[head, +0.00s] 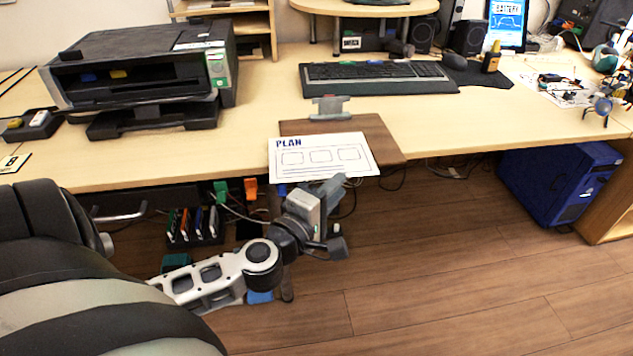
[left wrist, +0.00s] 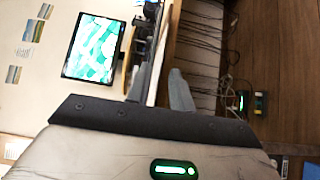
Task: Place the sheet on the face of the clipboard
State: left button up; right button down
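The white sheet (head: 322,157), headed PLAN, lies over the front left part of the brown clipboard (head: 388,142) in the head view. It sits askew, with its left side past the board and its front edge near the desk edge. The clipboard's metal clip (head: 329,108) is at the back, clear of the sheet. My left gripper (head: 332,190) is at the sheet's front edge, before the desk. In the left wrist view its fingers (left wrist: 158,92) stand apart, with a thin pale edge between them; I cannot tell whether they touch it. My right gripper is out of view.
A keyboard (head: 375,75) lies behind the clipboard, and a black printer (head: 145,75) stands at the left. Bare desk (head: 245,115) lies between printer and clipboard. Cables hang under the front edge. A blue case (head: 560,180) stands below at the right.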

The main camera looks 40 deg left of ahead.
pick_arm(q)
jog(key=s, duration=0.6)
jog(key=s+d+f+m+g+h, duration=0.2)
jog(key=d+m+h, duration=0.2)
jog(key=d+m, duration=0.4)
jog(key=s+d+f+m+g+h, duration=0.2)
jog(key=d+f+m+h, duration=0.1)
jog(key=d+m, duration=0.5)
jog(key=shift+s+d+f+m+h, duration=0.2)
jog(key=shift+d+f+m+h, duration=0.15)
jog(key=shift+m+h, duration=0.25)
jog(key=f+m+g, duration=0.1)
jog(key=s+f+m+g+y, duration=0.1)
jog(key=f, duration=0.1)
jog(key=d+f+m+g+y, duration=0.1)
jog(key=shift+s+f+m, duration=0.3)
jog(key=shift+f+m, duration=0.05)
jog(key=shift+m, duration=0.05)
jog(key=shift+c, duration=0.6)
jog(key=shift+s+a+f, duration=0.15)
jog(key=shift+a+f, duration=0.05)
jog(key=shift+f, duration=0.15)
grip_shut()
jog(key=shift+d, duration=0.1)
